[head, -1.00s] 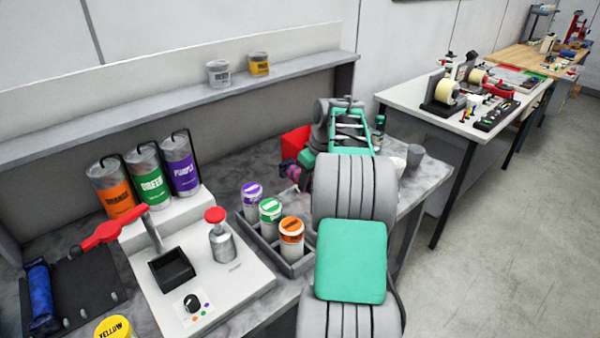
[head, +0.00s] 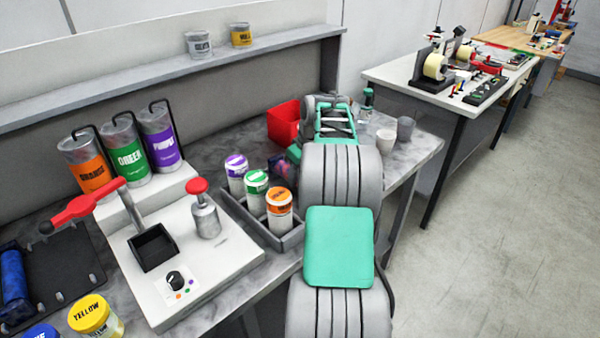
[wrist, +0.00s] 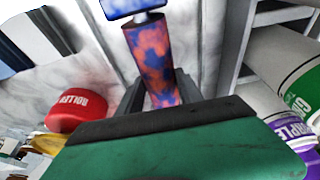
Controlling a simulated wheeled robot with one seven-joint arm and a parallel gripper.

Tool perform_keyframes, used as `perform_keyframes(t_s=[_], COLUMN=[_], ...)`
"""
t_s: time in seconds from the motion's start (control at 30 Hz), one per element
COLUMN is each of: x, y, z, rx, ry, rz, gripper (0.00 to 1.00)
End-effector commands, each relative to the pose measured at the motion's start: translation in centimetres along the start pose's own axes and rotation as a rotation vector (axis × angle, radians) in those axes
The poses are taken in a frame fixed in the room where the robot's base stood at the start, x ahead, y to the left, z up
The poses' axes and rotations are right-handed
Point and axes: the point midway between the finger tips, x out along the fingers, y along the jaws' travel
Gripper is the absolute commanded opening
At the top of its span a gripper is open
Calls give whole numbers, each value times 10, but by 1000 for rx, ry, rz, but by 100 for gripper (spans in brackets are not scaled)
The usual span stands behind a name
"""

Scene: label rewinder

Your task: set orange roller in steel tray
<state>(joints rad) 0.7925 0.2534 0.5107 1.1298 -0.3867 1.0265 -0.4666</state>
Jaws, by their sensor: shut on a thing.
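The roller (wrist: 155,62) is in my gripper in the wrist view. It is orange with blue-purple blotches, and a blue part shows at its far end. My gripper (wrist: 157,95) is shut on it, one dark finger on each side. In the head view my arm hides most of the gripper; a small purple patch shows beside it, left of the jaws. I cannot make out a steel tray for certain in either view.
A jar rack (head: 262,232) with purple, green and orange jars stands left of my arm. A red bin (head: 283,123) is behind the gripper, and cups (head: 386,137) stand to the right. A white machine (head: 205,265) and a dark rack with a blue roller (head: 14,285) are at left.

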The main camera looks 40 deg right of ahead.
Motion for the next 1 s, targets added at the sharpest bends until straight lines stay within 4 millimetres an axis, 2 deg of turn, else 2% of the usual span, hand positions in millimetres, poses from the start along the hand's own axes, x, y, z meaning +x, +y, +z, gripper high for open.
perform_keyframes(t_s=[0.93,0.97,1.0], x=[9,9,8], y=[1,1,1], z=[2,2,2], rx=[-2,-2,-2], ry=[3,3,3], rz=[3,3,3], gripper=[0,44,48])
